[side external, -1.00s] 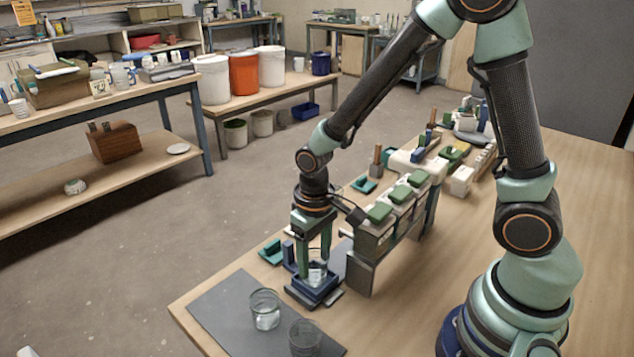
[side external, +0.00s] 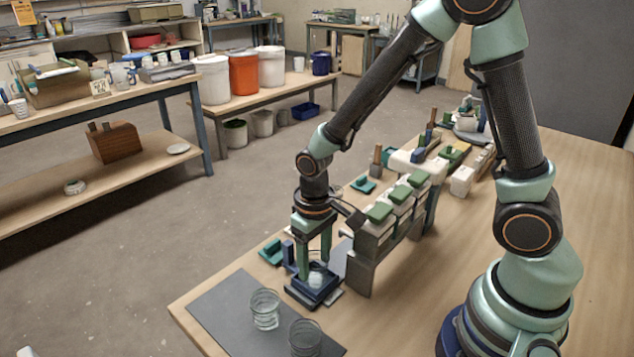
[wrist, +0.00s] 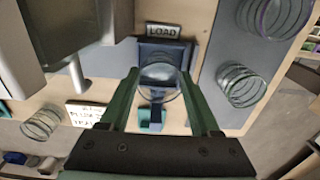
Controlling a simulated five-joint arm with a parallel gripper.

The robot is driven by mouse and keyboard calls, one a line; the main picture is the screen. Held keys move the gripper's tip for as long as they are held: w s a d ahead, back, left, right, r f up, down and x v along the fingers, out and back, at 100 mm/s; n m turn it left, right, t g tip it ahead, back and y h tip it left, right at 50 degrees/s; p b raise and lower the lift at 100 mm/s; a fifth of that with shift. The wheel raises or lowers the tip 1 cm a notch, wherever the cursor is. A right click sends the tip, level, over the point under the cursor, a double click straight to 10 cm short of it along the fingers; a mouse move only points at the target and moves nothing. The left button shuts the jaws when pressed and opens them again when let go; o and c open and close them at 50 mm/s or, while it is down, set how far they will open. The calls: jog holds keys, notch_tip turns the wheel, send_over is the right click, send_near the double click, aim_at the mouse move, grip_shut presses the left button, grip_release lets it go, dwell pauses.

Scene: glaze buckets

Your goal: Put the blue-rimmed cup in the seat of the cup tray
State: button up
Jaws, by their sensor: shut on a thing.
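A clear glass cup (wrist: 160,74) is between the two green fingers of my gripper (wrist: 157,88); I cannot make out its rim colour. In the side view, my gripper (side external: 314,264) points down over the small dark blue cup tray (side external: 318,292) and is shut on this cup (side external: 317,277). The cup looks upright and within the tray's outline. I cannot tell whether its base touches the seat, because the tray walls and the fingers hide it. In the wrist view, the tray (wrist: 165,47) shows behind the cup, beside a LOAD label (wrist: 162,30).
Two clear cups, one nearer the tray (side external: 265,309) and one at the front edge (side external: 305,338), stand on a grey mat (side external: 222,305). Another cup (wrist: 42,122) shows at the wrist view's left. A grey rack with green-topped blocks (side external: 385,222) stands close right of my gripper.

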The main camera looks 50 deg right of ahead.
jog(key=shift+f, duration=0.1)
jog(key=o, duration=1)
jog(key=shift+o, duration=0.2)
notch_tip(320, 180, up, 7)
jog(key=s+d+r+t, duration=0.2)
jog(key=d+r, duration=0.1)
jog(key=r, duration=0.4)
jog(key=s+d+r+t, duration=0.2)
jog(key=d+r+t, duration=0.1)
jog(key=r, duration=0.3)
jog(key=shift+s+d+r+t, duration=0.25)
jog(key=shift+r+t, duration=0.05)
jog(key=shift+r, duration=0.05)
